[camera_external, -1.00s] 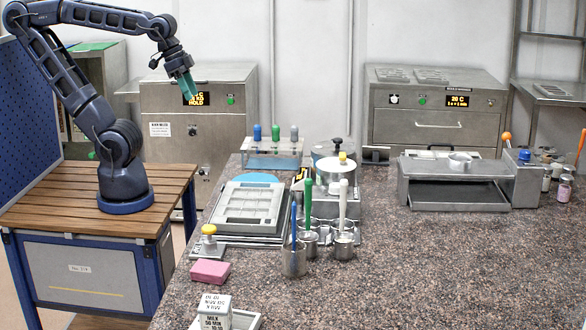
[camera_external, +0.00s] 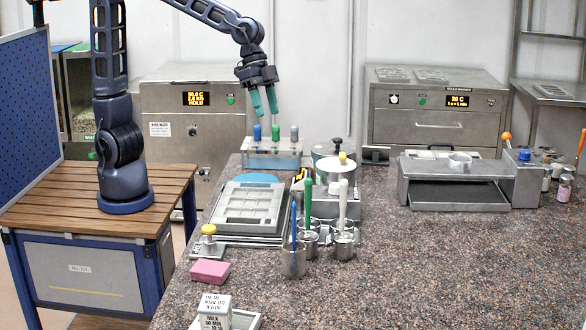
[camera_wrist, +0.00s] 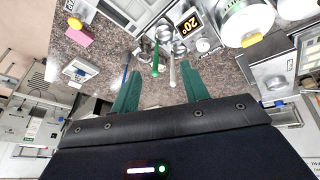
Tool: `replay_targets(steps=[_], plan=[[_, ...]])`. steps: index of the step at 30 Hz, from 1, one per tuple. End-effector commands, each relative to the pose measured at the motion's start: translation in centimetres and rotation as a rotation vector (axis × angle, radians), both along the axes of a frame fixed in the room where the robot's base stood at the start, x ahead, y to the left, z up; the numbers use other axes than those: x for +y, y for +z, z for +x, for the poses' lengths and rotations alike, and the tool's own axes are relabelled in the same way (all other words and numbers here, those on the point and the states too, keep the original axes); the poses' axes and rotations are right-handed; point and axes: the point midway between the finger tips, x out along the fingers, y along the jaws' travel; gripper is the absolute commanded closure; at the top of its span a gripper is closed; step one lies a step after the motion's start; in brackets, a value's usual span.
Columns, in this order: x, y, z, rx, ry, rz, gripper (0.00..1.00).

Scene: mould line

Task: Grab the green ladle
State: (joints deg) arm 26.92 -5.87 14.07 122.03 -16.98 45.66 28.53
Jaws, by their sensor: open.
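The green ladle (camera_external: 308,196) stands handle-up in a small metal cup on the stone counter, between a blue-handled ladle (camera_external: 294,226) and a white-handled ladle (camera_external: 343,199). Its bowl is hidden in the cup. My gripper (camera_external: 264,102) is open and empty, pointing down above and behind the ladles, over the rack of coloured handles. In the wrist view, the green ladle (camera_wrist: 155,58) shows beyond and between my two open green fingers (camera_wrist: 159,72), apart from them.
A rack (camera_external: 285,147) with blue, green and grey handles stands below my gripper. A pink block (camera_external: 210,271) sits front left. The counter's right front is clear.

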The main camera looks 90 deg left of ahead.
Motion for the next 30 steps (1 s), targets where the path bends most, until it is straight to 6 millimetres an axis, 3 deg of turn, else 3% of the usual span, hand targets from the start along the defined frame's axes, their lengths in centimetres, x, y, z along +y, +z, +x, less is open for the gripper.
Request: replay_targets(steps=[6, 12, 16, 23, 30], plan=[[-5.5, -2.8, 4.9, -0.009, -0.106, 0.017, 0.55], [-9.6, -5.1, 8.0, -0.027, -0.182, 0.037, 0.55], [-11.0, -5.9, 8.9, -0.035, -0.209, 0.045, 0.55], [-11.8, -7.1, 9.5, -0.037, -0.219, 0.047, 0.55], [-12.8, -10.1, 10.2, -0.035, -0.218, 0.048, 0.55]])
